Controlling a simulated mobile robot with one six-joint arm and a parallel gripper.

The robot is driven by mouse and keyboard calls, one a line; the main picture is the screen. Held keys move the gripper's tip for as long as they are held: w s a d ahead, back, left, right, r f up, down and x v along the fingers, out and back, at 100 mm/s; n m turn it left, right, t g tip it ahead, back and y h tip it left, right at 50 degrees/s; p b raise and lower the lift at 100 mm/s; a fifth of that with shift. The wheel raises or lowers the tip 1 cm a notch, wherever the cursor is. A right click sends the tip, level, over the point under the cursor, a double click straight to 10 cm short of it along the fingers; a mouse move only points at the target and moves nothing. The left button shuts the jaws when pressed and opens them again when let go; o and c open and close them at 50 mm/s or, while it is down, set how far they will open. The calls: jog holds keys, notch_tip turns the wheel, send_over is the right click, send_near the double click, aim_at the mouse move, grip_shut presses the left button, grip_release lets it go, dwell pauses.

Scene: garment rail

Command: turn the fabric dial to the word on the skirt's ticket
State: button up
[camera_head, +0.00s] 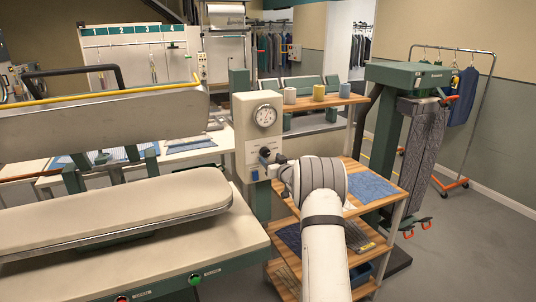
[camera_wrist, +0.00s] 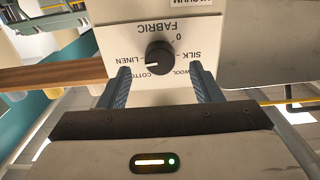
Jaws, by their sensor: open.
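The fabric dial is a black round knob (camera_wrist: 160,54) on a cream panel, seen upside down in the wrist view. Around it are the words SILK, LINEN, COTTON and WOOL, and a 0. A pale mark on the knob's left edge lies on the LINEN and COTTON side; I cannot tell exactly which word it meets. My gripper (camera_wrist: 160,70) is open, its two blue-grey fingers apart on either side of the knob, with a visible gap to it. In the head view my arm reaches to the same cream panel (camera_head: 243,125). I cannot make out the skirt's ticket.
A round gauge (camera_head: 264,116) sits above the dial. A padded press (camera_head: 120,205) fills the left. Wooden shelves (camera_head: 375,240) with blue cloth stand beside my arm. A green-topped stand (camera_head: 408,75) and a garment rail (camera_head: 472,50) are at right. The floor (camera_head: 470,250) there is clear.

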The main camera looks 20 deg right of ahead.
aim_at(267, 155)
jog(key=shift+w+p, duration=0.45)
jog(key=shift+w, duration=1.45)
jog(key=shift+a, duration=0.15)
jog(key=c, duration=1)
jog(key=shift+f+b, duration=0.15)
jog(key=shift+b, duration=0.35)
